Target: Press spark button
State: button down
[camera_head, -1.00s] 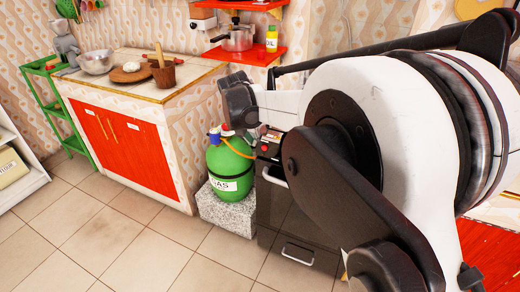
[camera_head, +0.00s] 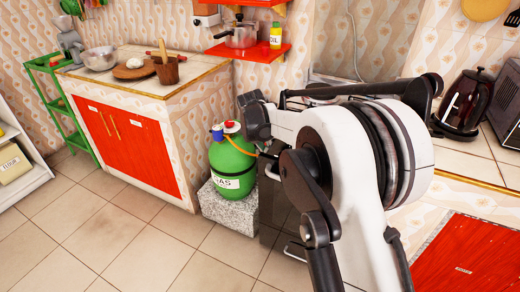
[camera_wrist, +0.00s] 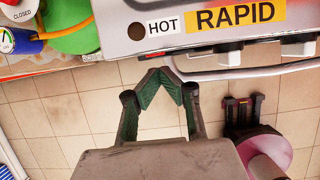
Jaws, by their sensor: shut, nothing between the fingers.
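In the wrist view, my gripper (camera_wrist: 166,78) is shut and empty, its green-padded fingertips together. It points at the front panel of the stove (camera_wrist: 110,20) and appears just below that panel in the picture. The panel has a dark round spot (camera_wrist: 138,32) beside a HOT label (camera_wrist: 165,25) and a yellow RAPID label (camera_wrist: 235,15). I cannot tell whether this spot is the spark button. No button is clearly marked as spark. In the head view, my arm hides the gripper and most of the stove.
A green gas cylinder (camera_head: 232,165) stands on a stone block (camera_head: 228,208) beside the stove. White knobs (camera_wrist: 230,52) and a handle bar (camera_wrist: 275,70) stick out from the stove front. The tiled floor (camera_head: 90,230) is clear.

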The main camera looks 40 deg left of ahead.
jog(key=shift+w+a, duration=0.2)
jog(key=shift+w, duration=0.35)
jog(key=shift+w, duration=0.1)
jog(key=shift+w+a+r, duration=0.15)
jog(key=shift+w+a, duration=0.05)
jog(key=shift+w, duration=0.5)
jog(key=s+d+r, duration=0.1)
jog(key=s+r, duration=0.7)
jog(key=r, duration=0.1)
jog(key=shift+d+r+p, duration=0.15)
jog(key=shift+d+p, duration=0.15)
jog(key=shift+d, duration=0.05)
jog(key=shift+s, duration=0.1)
